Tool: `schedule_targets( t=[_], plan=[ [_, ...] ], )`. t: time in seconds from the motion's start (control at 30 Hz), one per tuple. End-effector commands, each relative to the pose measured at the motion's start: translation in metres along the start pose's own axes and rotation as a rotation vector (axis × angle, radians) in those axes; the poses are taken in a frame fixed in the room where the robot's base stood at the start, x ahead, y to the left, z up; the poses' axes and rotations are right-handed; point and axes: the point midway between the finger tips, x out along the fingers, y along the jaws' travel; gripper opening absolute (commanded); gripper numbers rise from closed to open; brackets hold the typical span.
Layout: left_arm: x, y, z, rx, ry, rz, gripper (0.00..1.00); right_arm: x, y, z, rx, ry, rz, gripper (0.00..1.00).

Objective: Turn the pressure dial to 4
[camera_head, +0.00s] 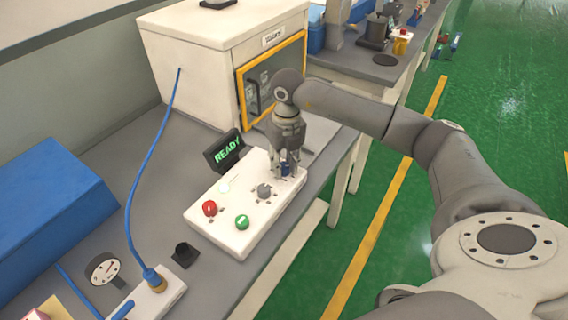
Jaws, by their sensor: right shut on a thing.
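A white control panel (240,241) lies on the grey bench with several controls on its top. A grey knob with small marks around it (264,191) sits near the panel's middle. A blue knob (285,169) is at the panel's far right end. My right gripper (285,172) points down there, shut on the blue knob, its fingers hiding most of it. Which of the two knobs is the pressure dial, and what number either points to, is too small to read. My left gripper is out of view.
The panel also has a red button (209,208) and a green button (242,222). A display reading READY (225,151) stands behind it. A white cabinet with a yellow-framed door (190,60) is at the back. A gauge (103,268), blue hose (146,150) and blue box (50,215) are left.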

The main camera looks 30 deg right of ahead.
Motion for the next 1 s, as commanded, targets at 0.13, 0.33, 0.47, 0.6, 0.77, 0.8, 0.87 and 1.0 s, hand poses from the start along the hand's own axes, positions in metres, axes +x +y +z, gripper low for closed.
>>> schedule_targets(
  t=[0.13,0.33,0.47,0.6,0.77,0.8,0.87,1.0],
  plan=[
    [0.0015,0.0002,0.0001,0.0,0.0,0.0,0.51,-0.0008,-0.0005,0.0008,0.14,-0.01,0.0,0.04],
    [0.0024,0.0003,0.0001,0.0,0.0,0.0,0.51,-0.001,-0.0005,0.0006,0.331,-0.018,0.001,0.04],
    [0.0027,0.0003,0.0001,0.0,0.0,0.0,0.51,-0.001,-0.0005,0.0004,0.454,-0.023,0.001,0.04],
    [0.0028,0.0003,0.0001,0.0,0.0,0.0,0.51,-0.0014,-0.0005,0.0004,0.587,-0.029,0.001,0.04],
    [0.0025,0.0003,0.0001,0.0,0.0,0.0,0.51,-0.0016,-0.0003,0.0002,0.739,-0.035,0.001,0.04],
    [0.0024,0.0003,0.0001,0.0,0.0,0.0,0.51,-0.0015,-0.0002,0.0001,0.776,-0.037,0.001,0.04],
    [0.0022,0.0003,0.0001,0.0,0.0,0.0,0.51,-0.0014,0.0,-0.0001,0.833,-0.039,0.001,0.04],
    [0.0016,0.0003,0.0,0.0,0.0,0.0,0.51,-0.0016,0.0001,0.0,0.965,-0.045,0.002,0.04]
  ],
)
